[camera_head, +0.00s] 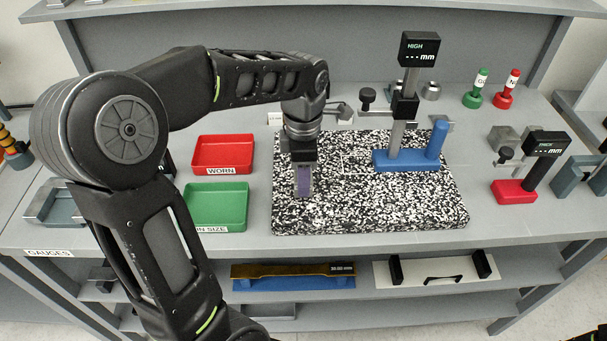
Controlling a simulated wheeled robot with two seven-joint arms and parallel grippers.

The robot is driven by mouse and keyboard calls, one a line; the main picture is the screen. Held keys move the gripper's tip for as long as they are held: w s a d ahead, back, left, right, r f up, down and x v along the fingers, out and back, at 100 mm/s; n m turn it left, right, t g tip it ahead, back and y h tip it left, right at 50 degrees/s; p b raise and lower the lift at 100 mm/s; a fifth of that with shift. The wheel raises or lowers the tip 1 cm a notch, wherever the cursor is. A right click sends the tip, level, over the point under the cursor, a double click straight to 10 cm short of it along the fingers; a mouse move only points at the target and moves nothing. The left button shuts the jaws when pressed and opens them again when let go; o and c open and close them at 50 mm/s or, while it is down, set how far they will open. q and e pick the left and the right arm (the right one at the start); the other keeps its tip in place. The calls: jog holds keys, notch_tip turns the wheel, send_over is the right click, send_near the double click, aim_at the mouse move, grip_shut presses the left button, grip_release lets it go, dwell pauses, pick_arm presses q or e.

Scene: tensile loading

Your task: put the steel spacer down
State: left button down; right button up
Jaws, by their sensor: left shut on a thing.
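My left gripper (303,187) points down over the left part of the black-and-white speckled plate (400,212). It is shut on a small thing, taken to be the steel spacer. The spacer is mostly hidden by the fingers, and only a greyish-purple patch shows between them. I cannot tell whether it touches the plate.
A height gauge with a blue base (400,160) stands on the plate, right of my gripper. A red WORN tray (223,153) and a green tray (216,204) lie to the left. A red-based gauge (514,191) stands right. The plate's front is clear.

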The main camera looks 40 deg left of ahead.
pick_arm(q)
jog(key=shift+f, duration=0.15)
jog(key=shift+f, duration=0.15)
jog(key=c, duration=0.8)
grip_release()
notch_tip(320, 180, up, 10)
notch_tip(320, 180, up, 2)
jog(key=shift+r+p, duration=0.2)
jog(key=shift+p, duration=0.9)
